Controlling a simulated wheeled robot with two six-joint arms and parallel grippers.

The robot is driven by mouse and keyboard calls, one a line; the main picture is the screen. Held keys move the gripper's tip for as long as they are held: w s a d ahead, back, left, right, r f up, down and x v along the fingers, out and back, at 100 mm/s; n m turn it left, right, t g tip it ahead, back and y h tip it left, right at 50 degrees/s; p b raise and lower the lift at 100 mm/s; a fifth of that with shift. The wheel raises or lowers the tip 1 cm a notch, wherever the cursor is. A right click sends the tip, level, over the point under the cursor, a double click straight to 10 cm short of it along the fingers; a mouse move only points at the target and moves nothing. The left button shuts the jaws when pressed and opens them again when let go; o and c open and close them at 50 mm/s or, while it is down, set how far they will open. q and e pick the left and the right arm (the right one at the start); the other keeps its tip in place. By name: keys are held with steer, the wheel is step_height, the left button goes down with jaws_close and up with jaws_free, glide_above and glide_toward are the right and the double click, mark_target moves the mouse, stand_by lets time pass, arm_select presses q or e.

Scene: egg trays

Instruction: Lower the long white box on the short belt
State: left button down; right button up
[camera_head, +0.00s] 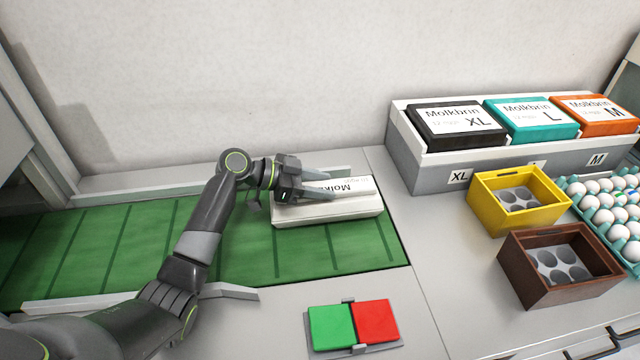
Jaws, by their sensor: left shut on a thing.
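The long white box (335,210) is at the right part of the short green belt (180,265), with dark print on its top label. My left gripper (330,185) is over the box with its fingers along it, shut on it. The gripper body hides the box's left part. The box's lower edge looks close to the belt; I cannot tell whether it touches. The right gripper is not in view.
A red and green button panel (352,325) lies in front of the belt. A grey rack (430,168) holds black, teal and orange cartons. A yellow box (480,205), a brown box (535,285) and an egg tray (585,218) stand at the right.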

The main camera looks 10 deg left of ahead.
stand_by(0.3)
arm_select(q)
steer(key=c, duration=0.7)
jaws_free()
steer(key=shift+o, duration=0.2)
steer(key=shift+f, duration=0.2)
steer(key=shift+s+a+r, duration=0.15)
steer(key=shift+a+r, duration=0.1)
steer(key=shift+a, duration=0.2)
steer(key=p+v, duration=0.1)
steer(key=v, duration=1.5)
steer(key=shift+s+p, duration=0.2)
steer(key=shift+p, duration=0.2)
steer(key=shift+a, duration=0.1)
